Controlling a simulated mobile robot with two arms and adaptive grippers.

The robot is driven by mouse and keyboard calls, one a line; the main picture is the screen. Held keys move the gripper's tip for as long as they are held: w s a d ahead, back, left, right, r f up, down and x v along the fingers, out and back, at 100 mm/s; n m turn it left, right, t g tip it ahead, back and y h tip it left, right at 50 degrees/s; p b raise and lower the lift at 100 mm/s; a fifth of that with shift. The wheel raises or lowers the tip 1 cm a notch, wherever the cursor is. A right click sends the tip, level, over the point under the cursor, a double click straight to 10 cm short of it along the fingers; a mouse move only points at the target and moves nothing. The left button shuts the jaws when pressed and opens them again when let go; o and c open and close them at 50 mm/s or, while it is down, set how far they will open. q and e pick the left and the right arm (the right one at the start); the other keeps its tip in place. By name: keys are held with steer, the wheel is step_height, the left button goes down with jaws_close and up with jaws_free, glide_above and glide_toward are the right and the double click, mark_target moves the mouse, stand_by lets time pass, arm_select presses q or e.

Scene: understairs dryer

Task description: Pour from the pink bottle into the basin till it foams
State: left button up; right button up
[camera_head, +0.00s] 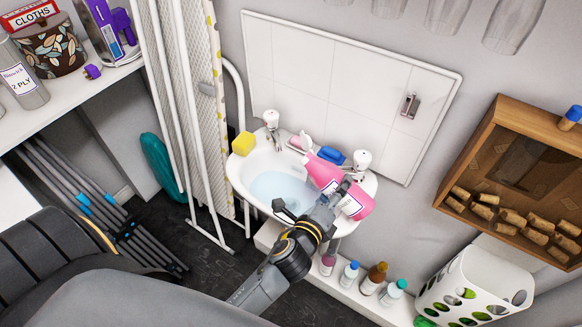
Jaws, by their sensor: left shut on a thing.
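The pink bottle (354,205) is tilted over the right side of the white basin (236,181), its narrow neck toward the upper left. My left gripper (338,198) is shut on the bottle; its fingers partly cover the bottle's label. The basin holds pale blue water (277,188) in its bowl. No foam shows on the visible water. My left arm comes up from below and hides part of the basin's front rim. I cannot tell whether liquid is leaving the bottle. My right gripper is not in view.
A yellow sponge (243,144) and taps (271,119) stand at the basin's back edge, with a blue item (331,155) between the taps. Several small bottles (374,278) stand on a low ledge below. A folded ironing board (205,110) leans left of the basin; a white basket (468,292) is right.

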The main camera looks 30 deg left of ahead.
arm_select(q)
steer(key=shift+d+r+n, duration=0.1)
steer(key=shift+r+n, duration=0.1)
steer(key=shift+n, duration=0.4)
stand_by(1.6)
steer(key=shift+a+r+n+h+p, duration=0.3)
steer(key=shift+r+p, duration=0.1)
steer(key=shift+p, duration=0.35)
steer(key=shift+f, duration=0.1)
